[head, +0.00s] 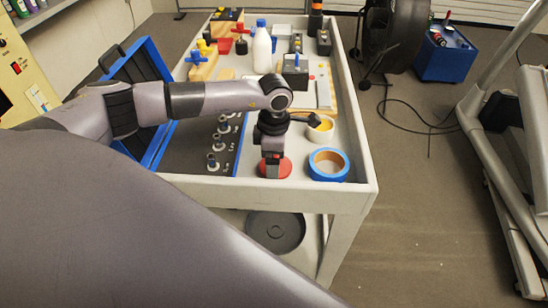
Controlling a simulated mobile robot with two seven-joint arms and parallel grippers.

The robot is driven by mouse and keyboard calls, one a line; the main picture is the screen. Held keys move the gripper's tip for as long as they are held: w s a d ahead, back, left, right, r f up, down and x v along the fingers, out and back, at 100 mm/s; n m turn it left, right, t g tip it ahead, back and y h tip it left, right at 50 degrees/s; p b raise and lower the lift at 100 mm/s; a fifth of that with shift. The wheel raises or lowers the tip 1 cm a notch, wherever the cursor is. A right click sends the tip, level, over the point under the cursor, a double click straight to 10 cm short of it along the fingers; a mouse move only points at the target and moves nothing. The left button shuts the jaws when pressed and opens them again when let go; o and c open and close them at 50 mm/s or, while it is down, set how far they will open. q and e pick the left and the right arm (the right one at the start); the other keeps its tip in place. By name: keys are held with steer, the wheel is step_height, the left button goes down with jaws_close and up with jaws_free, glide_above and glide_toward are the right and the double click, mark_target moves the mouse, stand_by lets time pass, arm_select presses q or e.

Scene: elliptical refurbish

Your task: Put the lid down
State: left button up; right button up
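A round red lid (286,168) shows at the front of the workbench top, directly below my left gripper (272,170). My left arm comes in from the left and points straight down there. Its fingers look close together and meet the middle of the lid, so the gripper appears shut on it. The fingers cover part of the lid, and I cannot tell whether it touches the bench. An open white pot (321,136) with yellow inside stands just behind and to the right. My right gripper is not in view.
A blue tape roll (328,164) lies to the right of the lid. A blue case (157,62) stands open at left, with metal sockets (213,162) beside it. A white bottle (262,50) and tools stand farther back. Bare bench (352,135) shows along the right edge.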

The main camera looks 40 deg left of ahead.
arm_select(q)
steer(key=shift+f, duration=0.2)
steer(key=o, duration=0.8)
steer(key=shift+r, duration=0.15)
steer(key=shift+r, duration=0.25)
step_height(320, 180, up, 12)
steer(key=shift+f+b, duration=0.15)
steer(key=shift+b, duration=0.4)
